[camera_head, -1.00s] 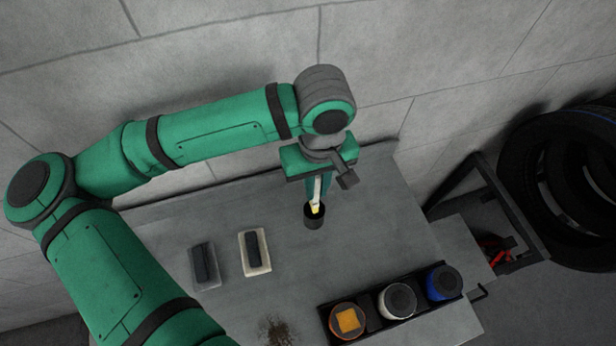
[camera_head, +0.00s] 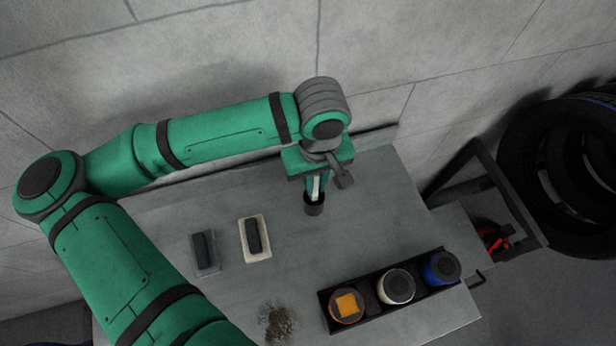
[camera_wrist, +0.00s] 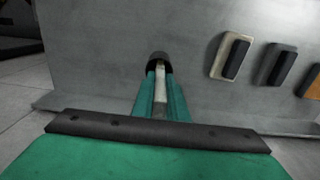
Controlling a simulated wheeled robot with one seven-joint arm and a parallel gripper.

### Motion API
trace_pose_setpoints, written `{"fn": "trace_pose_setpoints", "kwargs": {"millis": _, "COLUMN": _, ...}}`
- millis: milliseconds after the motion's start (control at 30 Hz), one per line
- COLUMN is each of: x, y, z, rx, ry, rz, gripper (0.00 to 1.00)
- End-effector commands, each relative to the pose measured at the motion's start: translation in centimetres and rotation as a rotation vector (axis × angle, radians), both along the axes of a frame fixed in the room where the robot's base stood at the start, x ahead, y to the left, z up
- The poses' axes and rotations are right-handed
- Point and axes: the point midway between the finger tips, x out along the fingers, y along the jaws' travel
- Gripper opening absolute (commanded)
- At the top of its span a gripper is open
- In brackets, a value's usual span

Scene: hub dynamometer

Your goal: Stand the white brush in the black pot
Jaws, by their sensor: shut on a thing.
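My gripper (camera_head: 315,192) is shut on the white brush (camera_head: 316,186) and holds it upright over the black pot (camera_head: 313,209). The pot stands on the grey bench. The brush's lower end meets the pot's mouth, and its tip is hidden, seemingly inside the pot. In the wrist view, the brush (camera_wrist: 160,78) shows as a pale strip between my green fingers and runs into the dark pot (camera_wrist: 159,57). I cannot tell how deep it reaches or whether it touches the bottom.
A cream tray (camera_head: 266,250) and a grey tray (camera_head: 208,269), each with a dark block, lie left of the pot. A black rack (camera_head: 369,317) with orange, white and blue containers stands at the front right. A brown dirt patch (camera_head: 278,322) marks the bench.

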Motion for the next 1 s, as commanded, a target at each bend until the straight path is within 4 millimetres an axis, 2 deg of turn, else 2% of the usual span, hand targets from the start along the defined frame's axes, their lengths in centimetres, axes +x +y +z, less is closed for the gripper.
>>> {"fn": "trace_pose_setpoints", "kwargs": {"millis": 133, "x": 0.0, "y": 0.0, "z": 0.0, "rx": 0.000, "ry": 0.000, "rz": 0.000, "gripper": 0.00}}
{"fn": "trace_pose_setpoints", "kwargs": {"millis": 167, "x": 0.0, "y": 0.0, "z": 0.0, "rx": 0.000, "ry": 0.000, "rz": 0.000, "gripper": 0.15}}
{"fn": "trace_pose_setpoints", "kwargs": {"millis": 200, "x": 0.0, "y": 0.0, "z": 0.0, "rx": 0.000, "ry": 0.000, "rz": 0.000, "gripper": 0.25}}
{"fn": "trace_pose_setpoints", "kwargs": {"millis": 233, "x": 0.0, "y": 0.0, "z": 0.0, "rx": 0.000, "ry": 0.000, "rz": 0.000, "gripper": 0.32}}
{"fn": "trace_pose_setpoints", "kwargs": {"millis": 267, "x": 0.0, "y": 0.0, "z": 0.0, "rx": 0.000, "ry": 0.000, "rz": 0.000, "gripper": 0.35}}
{"fn": "trace_pose_setpoints", "kwargs": {"millis": 533, "x": 0.0, "y": 0.0, "z": 0.0, "rx": 0.000, "ry": 0.000, "rz": 0.000, "gripper": 0.35}}
{"fn": "trace_pose_setpoints", "kwargs": {"millis": 667, "x": 0.0, "y": 0.0, "z": 0.8, "rx": 0.000, "ry": -0.001, "rz": 0.001, "gripper": 0.35}}
{"fn": "trace_pose_setpoints", "kwargs": {"millis": 767, "x": 0.1, "y": 0.1, "z": 2.1, "rx": 0.001, "ry": -0.003, "rz": 0.001, "gripper": 0.35}}
{"fn": "trace_pose_setpoints", "kwargs": {"millis": 1000, "x": 0.1, "y": 0.2, "z": 6.7, "rx": 0.000, "ry": -0.003, "rz": 0.001, "gripper": 0.35}}
